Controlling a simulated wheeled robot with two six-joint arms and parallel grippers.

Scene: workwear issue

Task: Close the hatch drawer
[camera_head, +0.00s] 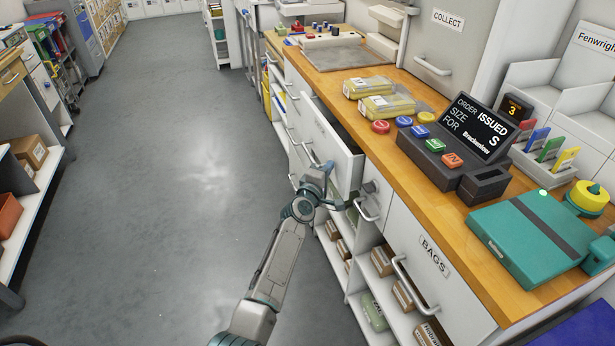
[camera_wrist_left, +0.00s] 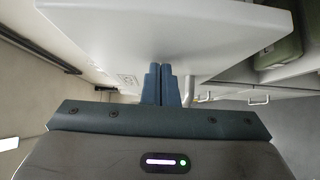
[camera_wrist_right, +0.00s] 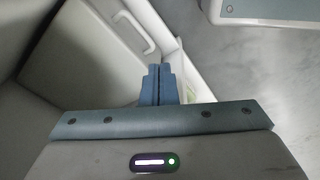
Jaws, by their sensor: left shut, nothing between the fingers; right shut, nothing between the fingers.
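The white hatch drawer (camera_head: 329,138) stands pulled out from the counter front in the head view, its inside partly showing. My left gripper (camera_head: 333,186) is at the near end of the drawer's front, low beside it. In the left wrist view my left gripper's fingers (camera_wrist_left: 164,70) are shut and empty, with their tips at or close to a white panel (camera_wrist_left: 160,35); I cannot tell if they touch. My right gripper (camera_wrist_right: 160,68) shows only in the right wrist view, shut and empty, near a pale front with a handle (camera_wrist_right: 135,33).
The wooden counter (camera_head: 420,165) carries yellow packages (camera_head: 388,106), coloured buttons and an order display (camera_head: 478,128). A BAGS front (camera_head: 428,262) with a handle and open shelves with boxes lie below. The grey floor (camera_head: 170,180) to the left is clear.

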